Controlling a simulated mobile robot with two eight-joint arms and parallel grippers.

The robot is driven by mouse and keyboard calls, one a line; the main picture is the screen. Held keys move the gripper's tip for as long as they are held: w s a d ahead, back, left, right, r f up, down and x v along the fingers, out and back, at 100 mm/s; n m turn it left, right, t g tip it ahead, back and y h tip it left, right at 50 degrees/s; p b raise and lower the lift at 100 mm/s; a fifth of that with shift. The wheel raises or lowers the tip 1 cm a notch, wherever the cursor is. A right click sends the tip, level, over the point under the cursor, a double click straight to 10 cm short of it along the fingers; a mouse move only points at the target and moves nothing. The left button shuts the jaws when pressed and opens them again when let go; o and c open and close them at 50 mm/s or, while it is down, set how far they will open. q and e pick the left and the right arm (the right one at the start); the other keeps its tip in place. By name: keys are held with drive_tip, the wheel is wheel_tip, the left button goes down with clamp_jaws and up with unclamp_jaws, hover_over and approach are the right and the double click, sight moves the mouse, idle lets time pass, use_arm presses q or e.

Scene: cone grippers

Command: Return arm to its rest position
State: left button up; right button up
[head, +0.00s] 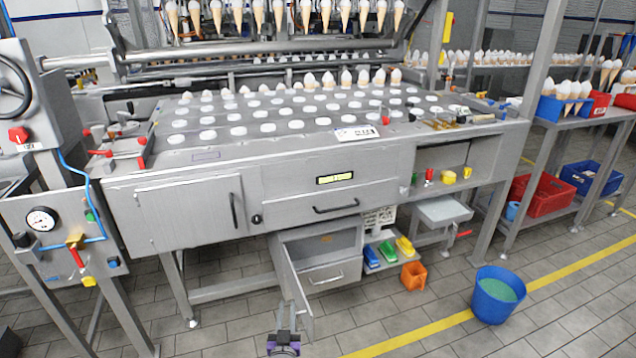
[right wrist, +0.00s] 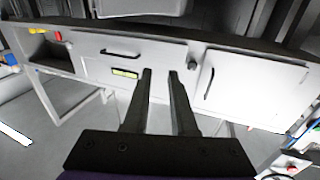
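My right gripper (head: 283,318) shows small at the bottom of the head view, low in front of the grey machine bench (head: 190,212) and close to the open lower door (head: 296,287). In the right wrist view my right gripper (right wrist: 160,72) has its two dark fingers apart with nothing between them. That view shows the bench front upside down, with the display (right wrist: 125,73) beyond the fingers. No contact between the gripper and the door can be made out. My left gripper is in neither view.
A blue bucket (head: 497,296) stands on the tiled floor at right. An orange bin (head: 413,275) stands near the lower shelf. A gauge panel (head: 50,222) is at left. Red crates (head: 541,196) sit on the right rack. Floor between gripper and bucket is mostly clear.

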drive_tip(key=s+d+r+n+g+y, duration=0.2)
drive_tip(key=d+r+n+y, duration=0.15)
drive_tip(key=r, duration=0.55)
drive_tip(key=s+d+r+g+y, duration=0.1)
drive_tip(key=s+d+r+g, duration=0.1)
drive_tip(key=s+d+g, duration=0.35)
drive_tip(key=s+d+f+m+g+h, duration=0.1)
drive_tip(key=s+d+f+g+h, duration=0.1)
drive_tip(key=s+d, duration=0.65)
drive_tip(key=s+d+f+m+g+h, duration=0.1)
drive_tip(key=s+d+f+g, duration=0.15)
drive_tip(key=s, duration=1.05)
drive_tip(key=s+d+f+m+g+h, duration=0.1)
drive_tip(key=s+d+f+g+h, duration=0.15)
drive_tip(key=s+d, duration=0.6)
use_arm(q)
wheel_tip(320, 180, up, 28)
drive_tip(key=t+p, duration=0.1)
drive_tip(key=p, duration=2.4)
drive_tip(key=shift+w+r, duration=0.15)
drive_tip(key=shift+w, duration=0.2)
use_arm(e)
wheel_tip(320, 180, up, 28)
drive_tip(key=a+t, duration=0.1)
drive_tip(key=a, duration=0.1)
drive_tip(key=shift+s+r+y, duration=0.15)
drive_tip(key=shift+y, duration=0.15)
